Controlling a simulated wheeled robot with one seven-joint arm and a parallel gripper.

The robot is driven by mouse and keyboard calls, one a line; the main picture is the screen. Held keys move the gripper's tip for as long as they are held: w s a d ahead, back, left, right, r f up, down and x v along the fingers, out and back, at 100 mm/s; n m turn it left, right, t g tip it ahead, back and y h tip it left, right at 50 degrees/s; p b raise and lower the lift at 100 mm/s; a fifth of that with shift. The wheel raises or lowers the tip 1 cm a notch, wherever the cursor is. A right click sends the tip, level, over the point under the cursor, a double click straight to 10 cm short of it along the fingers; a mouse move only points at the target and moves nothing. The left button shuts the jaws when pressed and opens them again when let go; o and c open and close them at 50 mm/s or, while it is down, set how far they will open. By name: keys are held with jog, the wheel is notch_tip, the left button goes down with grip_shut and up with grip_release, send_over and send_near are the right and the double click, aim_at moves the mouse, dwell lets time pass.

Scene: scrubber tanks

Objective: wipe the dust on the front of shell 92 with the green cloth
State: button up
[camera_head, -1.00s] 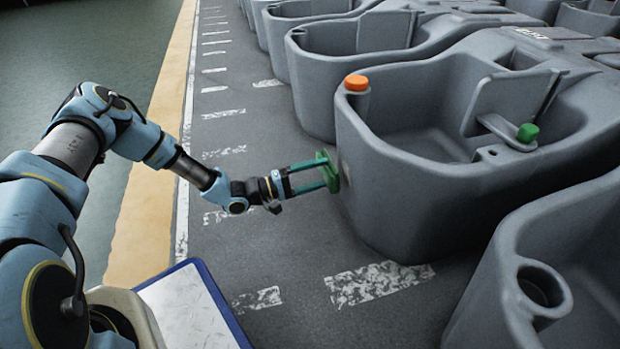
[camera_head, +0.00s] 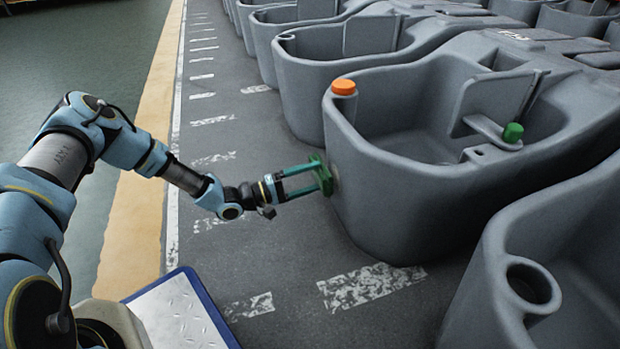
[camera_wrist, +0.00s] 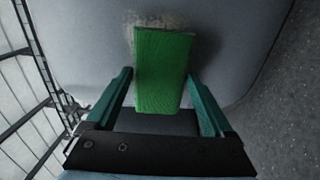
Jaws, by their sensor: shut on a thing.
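The grey shell (camera_head: 400,215) with the orange cap (camera_head: 343,87) stands in front of my gripper (camera_head: 316,180). I cannot read a number on its near side. My gripper is shut on the green cloth (camera_head: 321,174), which also shows between the two fingers in the wrist view (camera_wrist: 163,70). The cloth is at the shell's front wall; it looks touching or very close. A pale dust patch (camera_wrist: 160,19) shows on the wall around the cloth's far end in the wrist view. The cloth hides part of the patch.
Another grey shell (camera_head: 480,290) stands at the near right, and more shells (camera_head: 300,95) line up behind. A green cap (camera_head: 513,132) sits inside the orange-capped shell. Free dark floor with worn white marks (camera_head: 370,285) lies left of the row.

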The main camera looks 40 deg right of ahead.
aim_at(320, 185)
jog(key=shift+x, duration=0.8)
jog(key=s+p, duration=0.1)
jog(key=s+a+p, duration=0.1)
jog(key=shift+r+p, duration=0.15)
jog(key=shift+p, duration=0.25)
jog(key=shift+s+a+p, duration=0.25)
jog(key=shift+s+p, duration=0.25)
jog(key=shift+s, duration=0.15)
jog(key=shift+s+a+p, duration=0.3)
jog(key=shift+s+p, duration=0.65)
jog(key=shift+p, duration=0.15)
jog(key=shift+s+a+p, duration=0.2)
jog(key=shift+s+p, duration=0.35)
jog(key=shift+s, duration=0.15)
jog(key=shift+p, duration=0.3)
